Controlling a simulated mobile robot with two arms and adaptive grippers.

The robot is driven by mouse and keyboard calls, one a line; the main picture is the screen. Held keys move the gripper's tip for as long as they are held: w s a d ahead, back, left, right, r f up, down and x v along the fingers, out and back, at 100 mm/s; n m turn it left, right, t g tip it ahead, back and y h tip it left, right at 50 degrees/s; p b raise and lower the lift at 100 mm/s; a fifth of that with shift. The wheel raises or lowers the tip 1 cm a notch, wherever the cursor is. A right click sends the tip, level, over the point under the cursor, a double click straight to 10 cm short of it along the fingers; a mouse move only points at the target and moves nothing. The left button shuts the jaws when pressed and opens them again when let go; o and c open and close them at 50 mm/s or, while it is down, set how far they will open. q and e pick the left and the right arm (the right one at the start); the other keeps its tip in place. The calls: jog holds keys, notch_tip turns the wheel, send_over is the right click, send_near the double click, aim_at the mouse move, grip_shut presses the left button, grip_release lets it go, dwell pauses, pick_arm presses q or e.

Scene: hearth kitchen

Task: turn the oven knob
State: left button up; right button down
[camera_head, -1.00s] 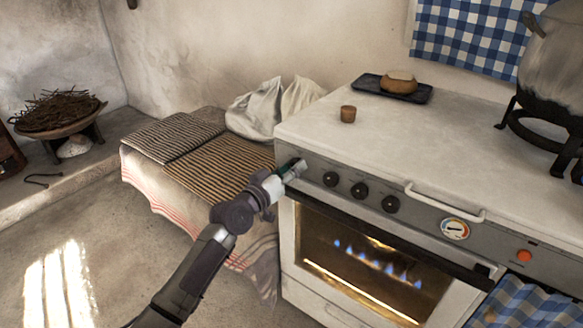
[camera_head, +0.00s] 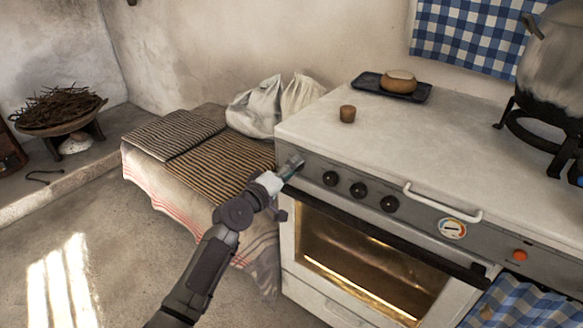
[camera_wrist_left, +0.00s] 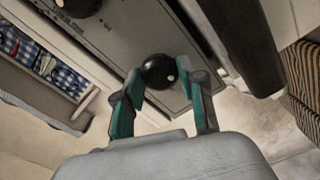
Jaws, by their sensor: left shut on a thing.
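The white oven (camera_head: 289,245) stands at the right, with a grey front panel and a dark glass door window (camera_head: 365,262) showing no flames. Three black knobs show in a row on the panel, the middle one (camera_head: 358,189) among them. My left gripper (camera_head: 290,167) is at the panel's left end, left of these knobs. In the left wrist view, its fingers are shut on a round black oven knob (camera_wrist_left: 158,72) with a pale dot. This knob is hidden by the gripper in the head view. My right gripper is not in view.
A handrail (camera_head: 445,204) and a dial (camera_head: 453,229) sit on the panel to the right. A small brown cup (camera_head: 347,114), a dark tray (camera_head: 420,94) with a loaf and a big pot (camera_head: 553,65) stand on top. A bench with striped cloths (camera_head: 222,160) is close at left.

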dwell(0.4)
pick_arm(q)
jog(key=o, duration=1.1)
jog(key=shift+o, duration=0.2)
jog(key=v, duration=1.2)
